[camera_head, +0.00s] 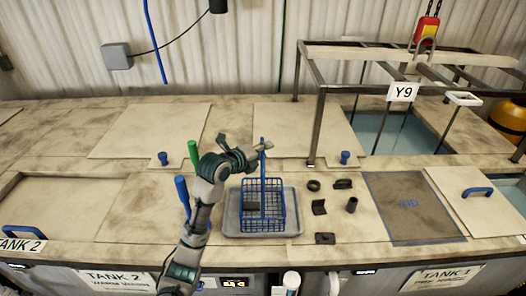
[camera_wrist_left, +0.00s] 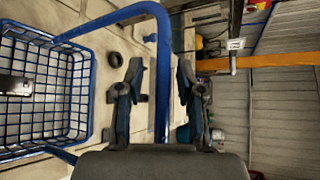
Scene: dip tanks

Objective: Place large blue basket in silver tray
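The large blue wire basket (camera_head: 263,212) stands upright within the outline of the silver tray (camera_head: 293,230). Its tall handle rises toward my left gripper (camera_head: 262,148). In the left wrist view the basket (camera_wrist_left: 82,88) fills the left side, and its handle (camera_wrist_left: 163,75) passes between the two fingers of my left gripper (camera_wrist_left: 160,88). The fingers are apart, with a gap on each side of the handle. A dark part (camera_head: 252,205) lies inside the basket. Whether the basket floor touches the tray is hard to tell. My right gripper is not in view.
Several small dark parts (camera_head: 319,207) lie right of the tray, beside a dark mesh lid (camera_head: 410,207). A metal frame with a Y9 sign (camera_head: 403,92) stands over an open tank at the back right. Green (camera_head: 193,152) and blue (camera_head: 182,192) handles stand near my left arm.

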